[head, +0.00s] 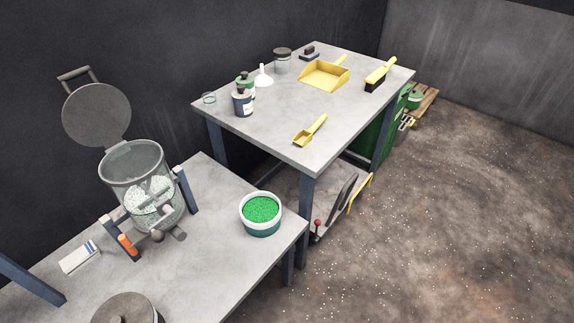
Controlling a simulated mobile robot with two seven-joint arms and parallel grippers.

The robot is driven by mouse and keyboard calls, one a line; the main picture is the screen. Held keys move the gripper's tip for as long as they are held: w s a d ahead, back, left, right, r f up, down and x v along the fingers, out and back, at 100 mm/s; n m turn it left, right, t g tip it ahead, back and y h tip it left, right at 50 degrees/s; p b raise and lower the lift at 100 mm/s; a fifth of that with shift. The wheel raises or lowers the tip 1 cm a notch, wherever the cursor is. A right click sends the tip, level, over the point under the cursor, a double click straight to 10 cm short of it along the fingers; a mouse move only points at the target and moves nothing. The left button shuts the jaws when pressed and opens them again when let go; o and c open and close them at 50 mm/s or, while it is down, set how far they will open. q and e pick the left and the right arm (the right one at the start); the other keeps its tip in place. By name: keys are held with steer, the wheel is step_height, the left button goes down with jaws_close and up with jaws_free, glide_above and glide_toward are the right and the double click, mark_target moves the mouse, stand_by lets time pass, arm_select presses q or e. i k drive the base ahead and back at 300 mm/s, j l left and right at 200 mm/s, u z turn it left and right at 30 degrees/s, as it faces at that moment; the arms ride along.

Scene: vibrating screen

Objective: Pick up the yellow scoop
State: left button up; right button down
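The yellow scoop (310,131) lies near the front edge of the higher grey table (280,115), with its handle pointing to the back right. Nothing covers it and nothing holds it. Neither of my grippers is in the head view.
A yellow dustpan (325,74) and a yellow-handled brush (380,74) lie farther back on the higher table. Bottles and jars stand at its left. A lower table (220,266) in front holds a bucket of green granules (261,213) and a lidded glass vessel (140,178). Open floor lies to the right.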

mark_target(304, 138)
steer(key=u, duration=1.35)
steer(key=z, duration=1.35)
steer(key=i+l, duration=0.45)
steer(key=i+u, duration=0.05)
steer(key=i, duration=0.05)
